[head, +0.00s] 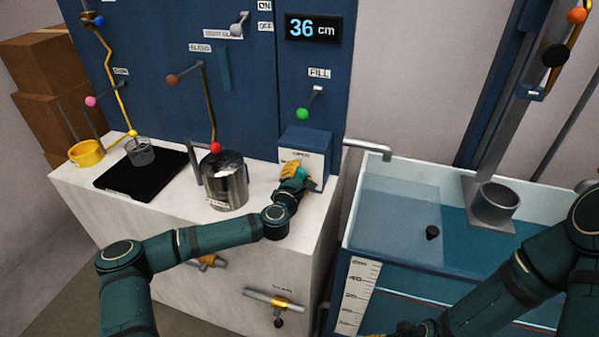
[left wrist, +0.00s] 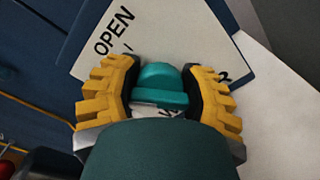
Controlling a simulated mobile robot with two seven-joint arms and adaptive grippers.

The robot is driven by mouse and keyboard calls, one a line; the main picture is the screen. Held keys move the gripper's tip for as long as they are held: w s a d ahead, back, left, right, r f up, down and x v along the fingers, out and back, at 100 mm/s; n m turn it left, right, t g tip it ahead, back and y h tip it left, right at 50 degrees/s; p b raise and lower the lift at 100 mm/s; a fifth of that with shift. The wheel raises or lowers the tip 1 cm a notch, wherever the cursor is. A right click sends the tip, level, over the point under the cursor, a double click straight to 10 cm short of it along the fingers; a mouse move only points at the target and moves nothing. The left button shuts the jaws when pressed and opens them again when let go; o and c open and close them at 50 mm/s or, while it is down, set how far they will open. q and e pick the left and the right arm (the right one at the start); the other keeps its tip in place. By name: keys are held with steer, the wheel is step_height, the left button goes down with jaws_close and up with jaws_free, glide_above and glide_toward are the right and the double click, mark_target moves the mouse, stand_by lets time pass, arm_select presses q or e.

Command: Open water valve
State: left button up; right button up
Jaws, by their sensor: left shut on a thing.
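The water valve is a blue box (head: 308,142) on the white counter, with a white label plate on its front. The plate (left wrist: 150,25) reads "OPEN" at its upper left in the left wrist view; its other lettering is partly hidden. A teal valve knob (left wrist: 160,84) stands out from the plate. My left gripper (head: 292,171) has its yellow fingers on both sides of the knob and is shut on it. My right arm reaches across the lower right of the head view; only a sliver of its gripper (head: 404,331) shows at the bottom edge.
A steel pitcher (head: 224,182) stands left of the valve. A glass beaker (head: 140,152) stands on a black plate (head: 112,178). A spout (head: 368,148) reaches over the water tank (head: 430,180) at the right. The display (head: 314,29) reads 36 cm.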

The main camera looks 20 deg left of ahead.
arm_select(q)
steer(key=m, duration=0.3)
steer(key=shift+f+m, duration=0.1)
steer(key=shift+m, duration=0.2)
steer(key=shift+f+m, duration=0.15)
steer(key=shift+m, duration=1.55)
steer(key=shift+s+d, duration=0.1)
steer(key=o, duration=1)
steer(key=shift+o, duration=1.4)
steer(key=shift+s, duration=0.1)
steer(key=s, duration=1.1)
steer(key=shift+s+a, duration=0.25)
steer(key=shift+s, duration=0.15)
